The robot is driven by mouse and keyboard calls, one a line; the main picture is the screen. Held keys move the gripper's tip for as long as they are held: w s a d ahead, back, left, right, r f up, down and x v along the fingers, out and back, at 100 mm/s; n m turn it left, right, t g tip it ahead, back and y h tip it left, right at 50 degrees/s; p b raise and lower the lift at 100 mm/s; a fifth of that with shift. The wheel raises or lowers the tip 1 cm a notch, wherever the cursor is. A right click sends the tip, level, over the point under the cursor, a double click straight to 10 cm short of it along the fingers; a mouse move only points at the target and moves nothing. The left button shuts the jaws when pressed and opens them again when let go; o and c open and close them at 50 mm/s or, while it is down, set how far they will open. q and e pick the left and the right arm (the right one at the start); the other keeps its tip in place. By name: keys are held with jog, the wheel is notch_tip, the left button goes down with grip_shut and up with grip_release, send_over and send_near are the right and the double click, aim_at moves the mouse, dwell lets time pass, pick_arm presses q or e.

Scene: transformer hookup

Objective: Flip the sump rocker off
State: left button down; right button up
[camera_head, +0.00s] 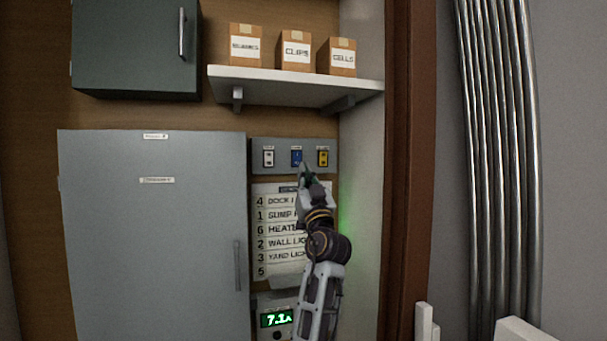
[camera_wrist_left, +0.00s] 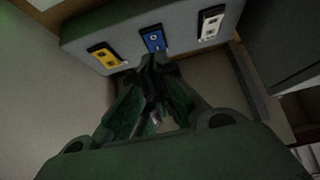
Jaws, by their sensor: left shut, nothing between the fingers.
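A grey switch panel (camera_head: 259,146) on the wall holds a white rocker (camera_head: 268,158), a blue rocker (camera_head: 297,157) and a yellow rocker (camera_head: 323,158). The small labels above them are too small to read, so I cannot tell which is the sump rocker. My left gripper (camera_head: 304,168) is shut and empty, its tips just below the blue rocker. In the left wrist view the closed fingertips (camera_wrist_left: 156,62) are close to the lower edge of the blue rocker (camera_wrist_left: 154,39); I cannot tell if they touch. My right gripper is not in view.
A list sign (camera_head: 275,215) hangs below the panel, partly hidden by my arm. A large grey cabinet (camera_head: 150,250) stands left. A shelf (camera_head: 290,85) with boxes is above. A side wall (camera_head: 361,130) stands close on the right.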

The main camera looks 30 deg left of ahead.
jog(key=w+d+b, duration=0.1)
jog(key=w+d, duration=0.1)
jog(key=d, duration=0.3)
pick_arm(q)
jog(key=f+b+v, duration=0.1)
jog(key=v, duration=0.6)
jog(key=shift+f+b, duration=0.3)
jog(key=shift+b, duration=0.1)
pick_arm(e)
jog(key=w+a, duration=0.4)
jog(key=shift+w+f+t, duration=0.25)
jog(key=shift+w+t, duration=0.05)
pick_arm(q)
jog(key=shift+w+a, duration=0.1)
jog(key=shift+w, duration=0.05)
